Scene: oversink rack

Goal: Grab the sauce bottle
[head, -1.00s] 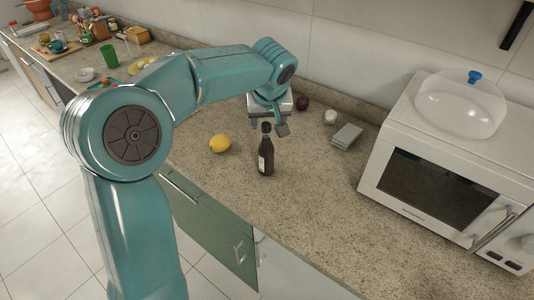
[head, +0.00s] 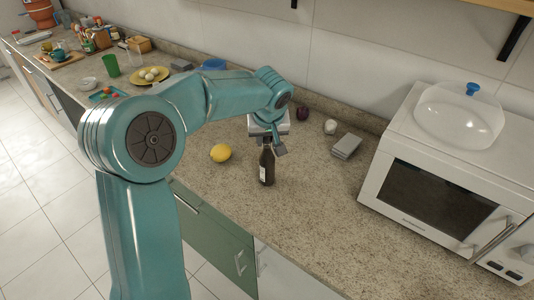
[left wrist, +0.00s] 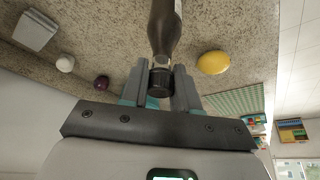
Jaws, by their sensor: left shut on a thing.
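The sauce bottle (head: 266,165) is dark with a pale label and stands upright on the speckled counter. My left gripper (head: 271,143) comes down over its top from above. In the left wrist view, the bottle (left wrist: 165,30) has its cap and neck between the two fingers of the left gripper (left wrist: 161,85), which is shut on the neck. The bottle's base is cut off in that view. My right gripper is not in view.
A lemon (head: 220,153) lies left of the bottle. A purple onion (head: 302,113), a white round item (head: 330,127) and a grey box (head: 346,146) lie behind and right. A white microwave (head: 445,190) stands at right. The counter in front of it is clear.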

